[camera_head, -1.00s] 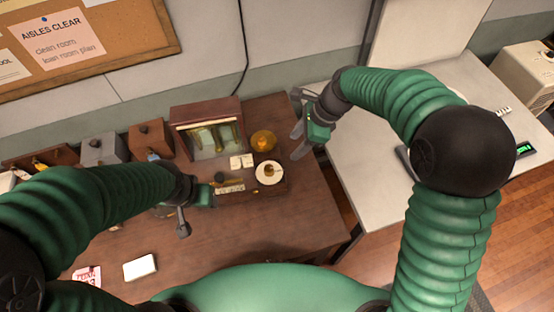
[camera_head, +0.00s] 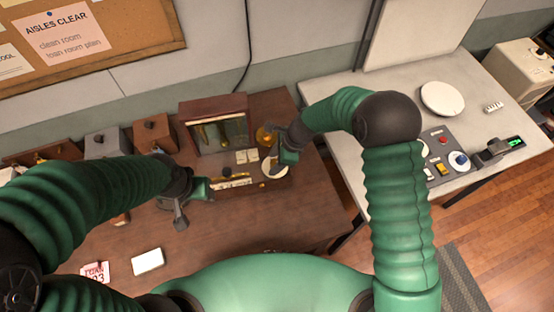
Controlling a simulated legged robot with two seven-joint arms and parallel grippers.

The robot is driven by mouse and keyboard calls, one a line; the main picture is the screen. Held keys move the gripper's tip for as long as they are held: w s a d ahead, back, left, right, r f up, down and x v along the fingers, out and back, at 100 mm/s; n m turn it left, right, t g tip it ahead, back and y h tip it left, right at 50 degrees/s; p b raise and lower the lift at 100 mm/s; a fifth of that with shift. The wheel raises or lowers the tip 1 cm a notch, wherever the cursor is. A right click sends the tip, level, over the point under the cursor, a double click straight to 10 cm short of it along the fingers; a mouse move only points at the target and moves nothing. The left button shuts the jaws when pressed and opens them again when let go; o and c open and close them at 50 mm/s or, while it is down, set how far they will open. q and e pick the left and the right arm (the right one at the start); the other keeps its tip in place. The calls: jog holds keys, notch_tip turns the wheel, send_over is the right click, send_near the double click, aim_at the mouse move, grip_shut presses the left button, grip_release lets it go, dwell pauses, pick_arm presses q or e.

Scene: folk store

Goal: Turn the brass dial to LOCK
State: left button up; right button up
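The brass dial sits on a round white plate (camera_head: 266,173) on the dark wooden desk, just in front of a small wooden cabinet. My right gripper (camera_head: 273,162) is over the plate and hides most of the dial. I cannot tell whether its fingers touch the dial or how far apart they are. The lettering around the dial is too small to read. My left gripper (camera_head: 178,212) hovers over the desk to the left of the plate, apart from it. Its finger gap is not clear.
The wooden cabinet (camera_head: 214,106) with a glass front stands behind the plate. A brass round object (camera_head: 264,137) is beside it, partly hidden. A white card (camera_head: 148,261) lies on the near desk. A grey table (camera_head: 345,150) with a control panel (camera_head: 437,160) stands at the right.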

jog(key=shift+w+a, duration=0.1)
jog(key=shift+a, duration=0.5)
jog(key=c, duration=0.5)
jog(key=shift+d, duration=0.2)
jog(key=shift+c, duration=1.2)
jog(key=shift+d, duration=1.15)
grip_shut()
jog(key=shift+d, duration=0.1)
jog(key=shift+a, duration=0.4)
